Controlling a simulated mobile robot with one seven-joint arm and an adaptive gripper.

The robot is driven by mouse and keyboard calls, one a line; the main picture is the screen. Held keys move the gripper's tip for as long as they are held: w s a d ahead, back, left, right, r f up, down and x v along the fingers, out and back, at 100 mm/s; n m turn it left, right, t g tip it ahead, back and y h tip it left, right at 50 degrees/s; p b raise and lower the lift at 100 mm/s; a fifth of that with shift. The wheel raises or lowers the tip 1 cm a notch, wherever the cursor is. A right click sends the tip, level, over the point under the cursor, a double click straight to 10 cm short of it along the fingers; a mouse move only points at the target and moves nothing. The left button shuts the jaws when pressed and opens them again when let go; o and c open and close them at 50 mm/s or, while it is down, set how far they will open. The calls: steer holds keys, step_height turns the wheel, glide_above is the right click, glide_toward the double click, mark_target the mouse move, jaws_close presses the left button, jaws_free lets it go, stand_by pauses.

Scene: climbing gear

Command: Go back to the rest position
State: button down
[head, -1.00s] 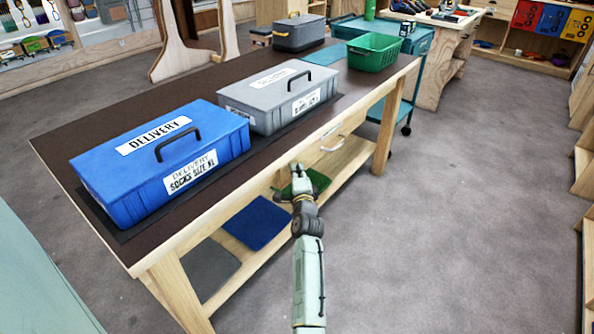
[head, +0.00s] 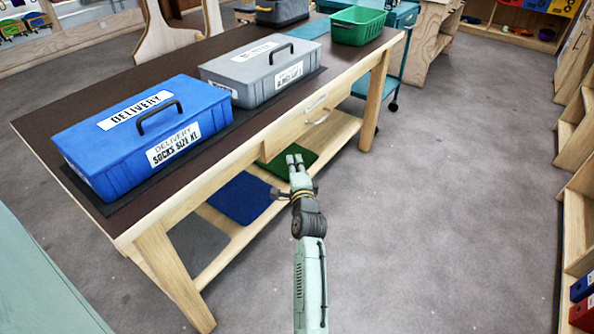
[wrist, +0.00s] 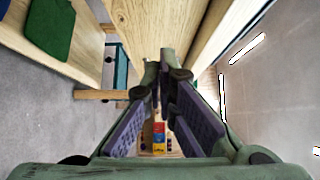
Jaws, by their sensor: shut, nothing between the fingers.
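My gripper (head: 295,160) is shut and empty in the head view, held out in front of the wooden table's long side, below the height of its top. In the wrist view my gripper (wrist: 165,75) shows its two dark-padded fingers, with nothing held between them. The table (head: 85,222) stands to the left of my arm, its drawer and lower shelf close to the gripper. In the head view I cannot tell the exact gap between fingers and table edge.
A blue lidded box (head: 110,172) and a grey lidded box (head: 236,92) stand on the table. A green basket (head: 357,34) sits at its far end. Green (head: 285,163), blue (head: 240,199) and grey (head: 197,246) mats lie on the lower shelf. Open floor (head: 440,220) extends to the right; shelving (head: 575,215) lines the edge.

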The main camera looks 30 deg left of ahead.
steer(key=shift+v, duration=1.4)
